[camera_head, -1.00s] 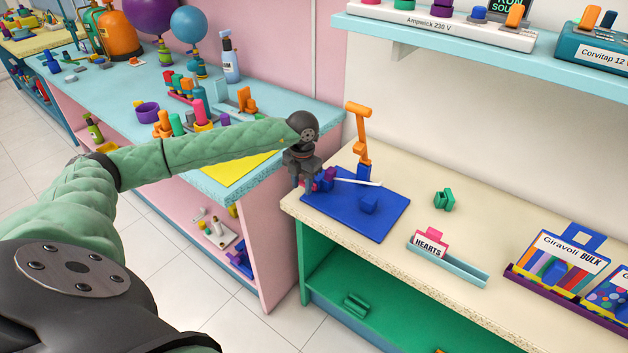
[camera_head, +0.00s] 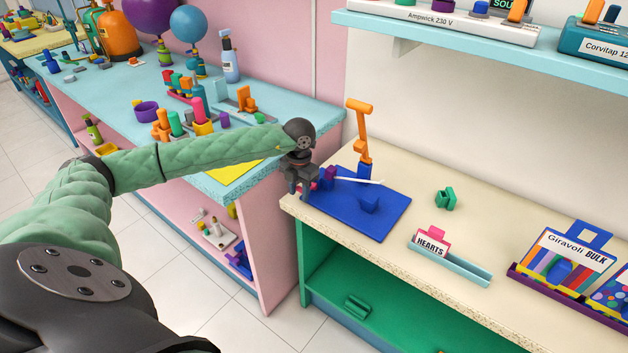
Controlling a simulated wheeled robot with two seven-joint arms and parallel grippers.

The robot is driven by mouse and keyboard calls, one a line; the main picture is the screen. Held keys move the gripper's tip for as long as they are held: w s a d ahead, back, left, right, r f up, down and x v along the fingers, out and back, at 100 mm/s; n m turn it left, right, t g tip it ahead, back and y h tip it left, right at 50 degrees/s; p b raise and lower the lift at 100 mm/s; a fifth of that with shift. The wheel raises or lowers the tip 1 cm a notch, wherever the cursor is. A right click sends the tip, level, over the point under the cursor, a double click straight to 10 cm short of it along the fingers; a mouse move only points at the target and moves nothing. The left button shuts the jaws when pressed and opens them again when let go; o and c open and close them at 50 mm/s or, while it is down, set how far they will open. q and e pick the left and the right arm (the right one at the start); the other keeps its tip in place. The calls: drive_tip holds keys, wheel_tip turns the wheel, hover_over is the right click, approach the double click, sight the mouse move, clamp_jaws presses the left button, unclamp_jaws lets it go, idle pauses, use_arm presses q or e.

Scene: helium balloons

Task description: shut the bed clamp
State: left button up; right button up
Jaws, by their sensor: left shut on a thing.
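The bed clamp appears to be the orange lever (camera_head: 362,140), which stands upright with a bent top at the back of the blue bed plate (camera_head: 340,216). My left gripper (camera_head: 300,188) is at the plate's left end, well to the left of the lever and lower. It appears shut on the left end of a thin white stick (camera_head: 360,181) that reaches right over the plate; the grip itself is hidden. My right gripper is not in view.
The cream bench (camera_head: 420,200) also carries a green clip (camera_head: 445,199) and a HEARTS holder (camera_head: 430,242) on a pale blue rail. A wall shelf (camera_head: 440,38) hangs above. The blue bench (camera_head: 215,180) at left is crowded. Cream bench surface right of the plate is partly clear.

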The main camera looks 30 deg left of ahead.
use_arm(q)
drive_tip(key=shift+f, duration=0.15)
drive_tip(key=shift+s+f+b, duration=0.2)
drive_tip(key=shift+f+b, duration=0.3)
drive_tip(key=shift+f, duration=0.1)
drive_tip(key=o, duration=0.9)
drive_tip(key=shift+r, duration=0.2)
drive_tip(key=shift+w+r+p, duration=0.1)
drive_tip(key=shift+r+p, duration=0.45)
drive_tip(key=shift+r, duration=1.3)
drive_tip(key=shift+r, duration=0.1)
wheel_tip(320, 180, up, 4)
drive_tip(key=shift+w+f+p, duration=0.1)
drive_tip(key=shift+p, duration=0.4)
